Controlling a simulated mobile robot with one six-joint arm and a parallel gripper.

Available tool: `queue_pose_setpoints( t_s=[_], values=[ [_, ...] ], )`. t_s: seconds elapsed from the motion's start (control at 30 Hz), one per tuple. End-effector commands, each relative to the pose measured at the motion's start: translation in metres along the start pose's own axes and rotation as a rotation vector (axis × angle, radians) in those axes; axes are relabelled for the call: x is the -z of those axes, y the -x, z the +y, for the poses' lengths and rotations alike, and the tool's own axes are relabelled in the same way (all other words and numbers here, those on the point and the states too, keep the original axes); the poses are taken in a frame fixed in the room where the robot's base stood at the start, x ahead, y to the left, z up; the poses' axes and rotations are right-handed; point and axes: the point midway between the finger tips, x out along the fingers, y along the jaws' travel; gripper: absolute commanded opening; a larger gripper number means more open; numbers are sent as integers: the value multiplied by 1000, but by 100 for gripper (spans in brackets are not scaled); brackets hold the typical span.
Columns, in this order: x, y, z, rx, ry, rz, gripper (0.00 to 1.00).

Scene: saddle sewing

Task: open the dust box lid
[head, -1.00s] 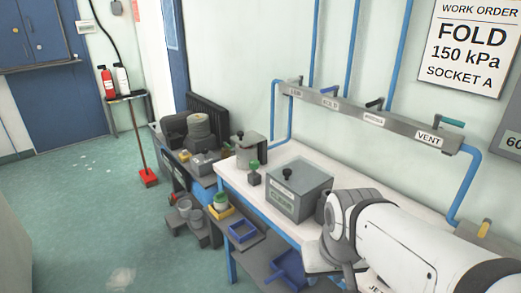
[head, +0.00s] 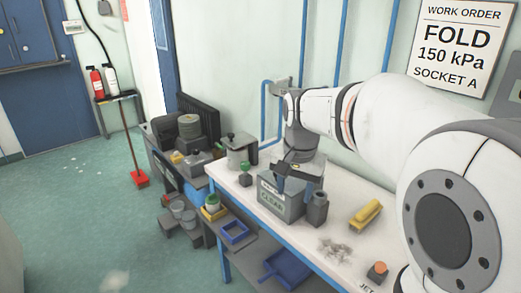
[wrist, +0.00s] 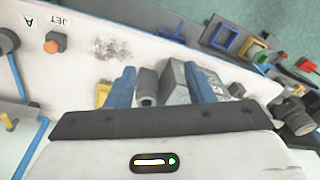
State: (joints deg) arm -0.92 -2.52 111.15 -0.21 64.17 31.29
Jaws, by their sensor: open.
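A grey box (head: 277,202) with a label that seems to read CLEAN stands on the white bench, partly hidden by my gripper; the pictures do not show plainly whether this is the dust box. Its lid and black knob are hidden now. My gripper (head: 295,188) is open over the box in the head view, its fingers pointing down. In the wrist view my gripper (wrist: 160,70) has blue fingers apart, with part of the box (wrist: 176,84) and a grey cylinder (wrist: 147,86) showing between them. I cannot tell whether a finger touches anything.
The dark grey cylinder (head: 317,209) stands just right of the box. A yellow-handled tool (head: 367,214), a patch of dust (head: 334,249) and an orange button (head: 378,270) are further right. A grey lidded container (head: 240,152) and a green-topped item (head: 245,172) stand left.

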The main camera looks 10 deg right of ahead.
Motion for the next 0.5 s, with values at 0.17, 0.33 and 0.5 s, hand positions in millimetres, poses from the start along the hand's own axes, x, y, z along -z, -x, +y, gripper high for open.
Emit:
queue_pose_setpoints(
  t_s=[0.17, 0.33, 0.5],
  values=[
    [62, 6, -36, -25, -217, -34, 48],
    [112, 0, -66, -52, -423, -59, 48],
    [149, -10, -87, -79, -590, -75, 48]
  ],
)
